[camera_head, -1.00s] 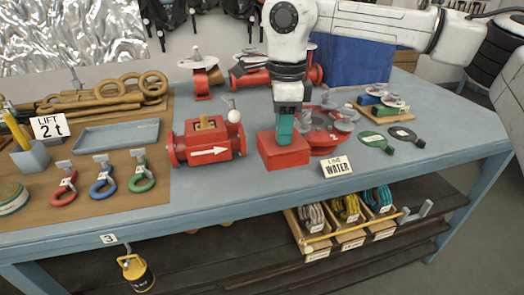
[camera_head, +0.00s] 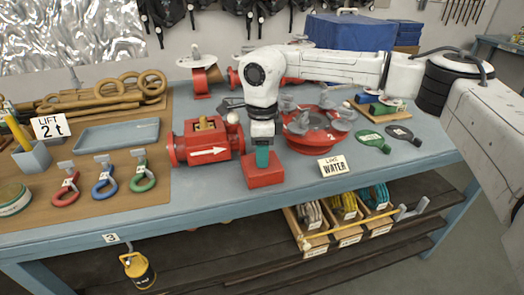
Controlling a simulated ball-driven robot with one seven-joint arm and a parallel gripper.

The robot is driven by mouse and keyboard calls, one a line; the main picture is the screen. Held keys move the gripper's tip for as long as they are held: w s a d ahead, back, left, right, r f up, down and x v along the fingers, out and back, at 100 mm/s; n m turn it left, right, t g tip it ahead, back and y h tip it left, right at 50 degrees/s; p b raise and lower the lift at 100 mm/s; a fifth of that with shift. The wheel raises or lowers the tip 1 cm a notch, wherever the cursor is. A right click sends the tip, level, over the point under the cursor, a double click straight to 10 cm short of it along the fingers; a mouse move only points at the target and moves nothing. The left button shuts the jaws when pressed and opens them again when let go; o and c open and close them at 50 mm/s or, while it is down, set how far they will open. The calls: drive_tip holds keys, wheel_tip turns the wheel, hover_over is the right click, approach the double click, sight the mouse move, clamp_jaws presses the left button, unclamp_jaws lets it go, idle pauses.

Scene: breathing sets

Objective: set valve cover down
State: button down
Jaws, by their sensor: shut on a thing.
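The valve cover (camera_head: 264,177) is a red box-shaped block. My gripper (camera_head: 262,160), with teal fingers, points down and is shut on the top of it. The cover is level, close over or on the blue bench near its front edge; I cannot tell whether it touches the bench. Just left and behind is the red valve body (camera_head: 205,143) with a white arrow plate and a brass piece on top. The gripper hides part of the cover's top.
A red round flange assembly (camera_head: 313,135) stands right behind the cover. Bare bench lies around the cover's front.

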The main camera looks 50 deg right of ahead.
drive_tip(key=shift+f, duration=0.15)
drive_tip(key=c, duration=0.8)
unclamp_jaws()
wheel_tip(320, 180, up, 12)
drive_tip(key=shift+r+b, duration=0.15)
drive_tip(key=shift+b, duration=0.5)
